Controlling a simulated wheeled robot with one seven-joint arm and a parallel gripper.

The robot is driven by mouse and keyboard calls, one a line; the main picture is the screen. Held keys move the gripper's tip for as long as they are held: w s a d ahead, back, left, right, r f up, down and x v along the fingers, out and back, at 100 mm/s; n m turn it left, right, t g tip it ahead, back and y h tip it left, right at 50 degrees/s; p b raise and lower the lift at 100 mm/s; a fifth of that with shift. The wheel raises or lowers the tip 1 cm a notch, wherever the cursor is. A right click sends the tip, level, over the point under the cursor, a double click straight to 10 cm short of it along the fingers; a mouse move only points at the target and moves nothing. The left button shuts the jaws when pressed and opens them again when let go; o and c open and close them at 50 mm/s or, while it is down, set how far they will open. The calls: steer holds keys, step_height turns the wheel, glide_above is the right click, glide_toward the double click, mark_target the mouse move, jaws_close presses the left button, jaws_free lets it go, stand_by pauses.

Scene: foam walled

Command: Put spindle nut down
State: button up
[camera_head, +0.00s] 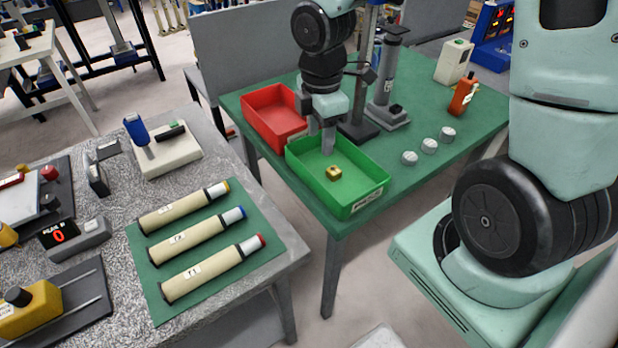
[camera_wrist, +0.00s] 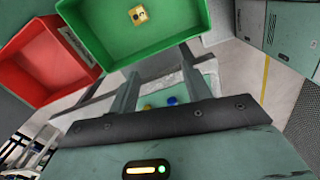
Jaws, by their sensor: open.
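The spindle nut (camera_head: 333,173) is a small gold piece lying on the floor of the green tray (camera_head: 367,197). It also shows in the wrist view (camera_wrist: 138,15), inside the green tray near the top. My gripper (camera_head: 328,146) is above the left part of the green tray, fingers pointing down. In the wrist view my gripper (camera_wrist: 160,75) has its two fingers spread apart with nothing between them. The nut is apart from the fingers.
A red tray (camera_head: 268,112) stands beside the green tray on the green-topped table (camera_head: 430,183). A grey column stand (camera_head: 388,90) is close to the right of my gripper. Several white round pieces (camera_head: 429,146) and an orange item (camera_head: 462,95) stand farther right.

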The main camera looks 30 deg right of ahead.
steer(key=s+a+r+m, duration=0.3)
steer(key=s+a+m, duration=0.1)
steer(key=s+a, duration=0.4)
steer(key=s+a+r+m, duration=0.3)
steer(key=s+a+m, duration=0.1)
steer(key=s+a, duration=0.3)
steer(key=shift+s+a+r+m+y, duration=0.3)
steer(key=shift+s+a, duration=0.1)
steer(key=shift+s, duration=0.8)
